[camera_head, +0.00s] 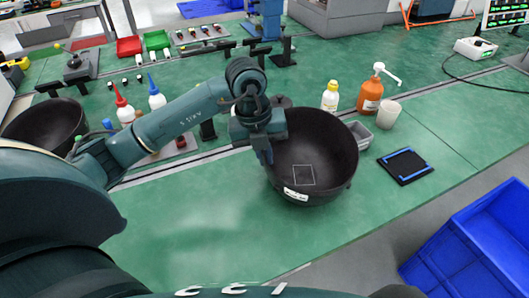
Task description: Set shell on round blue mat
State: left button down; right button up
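A large black bowl-shaped shell (325,160) with a white label on its near side stands at the middle of the green bench, its opening towards me. My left gripper (264,156) is at the shell's left rim, its fingers pointing down. The finger gap is hidden, so I cannot tell whether it grips the rim. A second black bowl-shaped shell (40,122) lies at the far left, partly hidden by my arm. I see no round blue mat; a square black pad with blue corner marks (404,166) lies right of the middle shell. My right gripper is out of view.
A yellow-capped bottle (330,98), an orange pump bottle (370,94), a beige cup (388,114) and a grey tray (361,135) stand close behind and right of the shell. A blue crate (470,245) is at lower right. Bench space in front is clear.

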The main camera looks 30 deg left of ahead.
pick_arm(q)
jog(key=c, duration=1.6)
grip_release()
jog(key=shift+r, duration=0.15)
notch_tip(320, 180, up, 12)
jog(key=s+a, duration=0.1)
jog(key=shift+a, duration=0.35)
